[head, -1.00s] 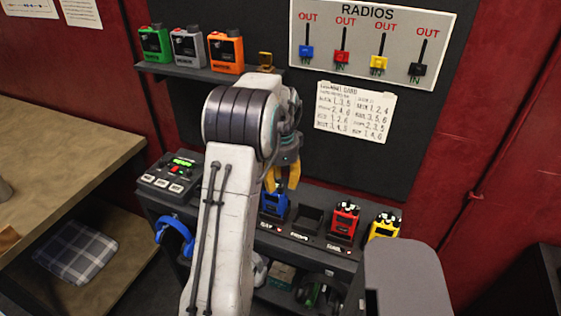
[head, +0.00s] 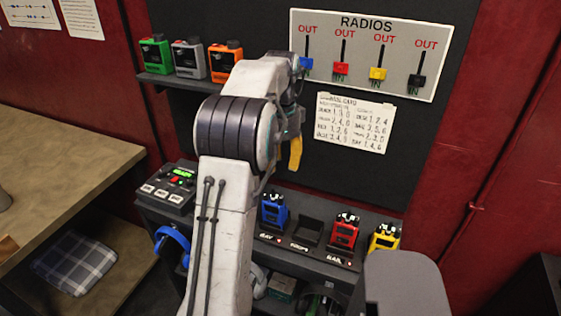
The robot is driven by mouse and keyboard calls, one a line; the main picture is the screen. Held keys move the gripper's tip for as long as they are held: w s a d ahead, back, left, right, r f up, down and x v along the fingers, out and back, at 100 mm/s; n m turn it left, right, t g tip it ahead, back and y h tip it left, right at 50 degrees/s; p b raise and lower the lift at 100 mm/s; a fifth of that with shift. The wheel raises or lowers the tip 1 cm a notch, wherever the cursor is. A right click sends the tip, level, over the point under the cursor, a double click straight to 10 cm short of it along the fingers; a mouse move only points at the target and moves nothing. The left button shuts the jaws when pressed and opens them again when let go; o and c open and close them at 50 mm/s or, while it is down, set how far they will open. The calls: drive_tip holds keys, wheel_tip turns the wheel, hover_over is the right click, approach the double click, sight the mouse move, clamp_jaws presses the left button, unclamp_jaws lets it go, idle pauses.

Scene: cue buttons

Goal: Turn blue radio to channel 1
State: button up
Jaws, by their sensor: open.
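The blue radio (head: 274,211) stands upright in the left slot of the charging shelf. My gripper (head: 295,153) is above it and a little to its right, clear of the radio, with its yellow fingers pointing down. It is open and nothing shows between the fingers. My arm hides part of the gripper. The radio's channel knob is too small to read.
An empty slot (head: 307,231) lies beside the blue radio, then a red radio (head: 344,230) and a yellow radio (head: 384,238). A control box (head: 168,187) stands at left. Green (head: 155,52), grey (head: 189,58) and orange (head: 225,60) radios sit on the upper shelf.

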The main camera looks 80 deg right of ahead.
drive_tip(key=m+b, duration=0.4)
hover_over(280, 197)
wheel_tip(280, 197, down, 6)
drive_tip(key=shift+r, duration=0.2)
drive_tip(key=shift+f, duration=3.3)
drive_tip(key=shift+c, duration=0.2)
clamp_jaws()
